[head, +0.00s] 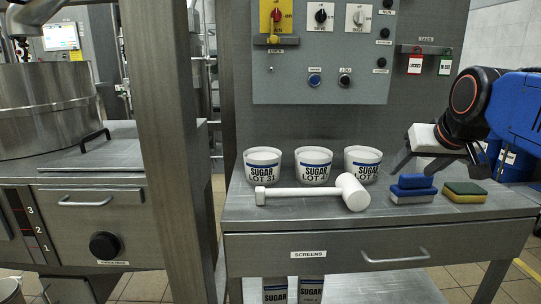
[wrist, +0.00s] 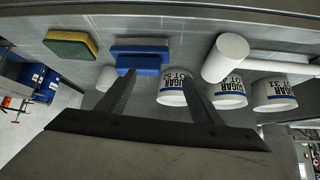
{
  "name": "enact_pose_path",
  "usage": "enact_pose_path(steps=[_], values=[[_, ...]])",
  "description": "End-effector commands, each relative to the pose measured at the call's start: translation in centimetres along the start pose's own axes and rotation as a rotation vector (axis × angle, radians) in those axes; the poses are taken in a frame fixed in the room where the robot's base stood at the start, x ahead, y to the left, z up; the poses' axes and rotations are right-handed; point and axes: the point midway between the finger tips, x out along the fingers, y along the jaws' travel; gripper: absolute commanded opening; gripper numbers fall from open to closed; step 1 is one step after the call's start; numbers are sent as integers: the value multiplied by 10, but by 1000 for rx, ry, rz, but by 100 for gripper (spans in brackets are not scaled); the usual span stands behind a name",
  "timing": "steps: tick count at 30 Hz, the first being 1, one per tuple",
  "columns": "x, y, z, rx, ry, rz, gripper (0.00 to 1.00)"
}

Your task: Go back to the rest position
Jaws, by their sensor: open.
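My gripper (head: 438,165) is at the right of the head view, above the back right of the steel bench (head: 275,210). Its two dark fingers are spread apart with nothing between them. My blue and black arm reaches in from the right edge.
Three sugar tubs (head: 263,162) stand in a row on the bench. A white mallet (head: 352,192) lies in front of them. A control panel (head: 320,60) with switches is behind, and red and green tags (head: 415,64) hang at its right. A steel post (head: 170,140) stands left.

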Motion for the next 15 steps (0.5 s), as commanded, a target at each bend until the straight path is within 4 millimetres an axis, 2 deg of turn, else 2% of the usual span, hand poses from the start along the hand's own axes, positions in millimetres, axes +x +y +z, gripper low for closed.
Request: enact_pose_path(steps=[1, 9, 12, 15], values=[[4, -6, 32, -9, -33, -8, 60], [28, -22, 193, -55, -213, -30, 60], [35, -23, 242, -70, -266, -34, 60], [39, -23, 277, -81, -305, -35, 60]])
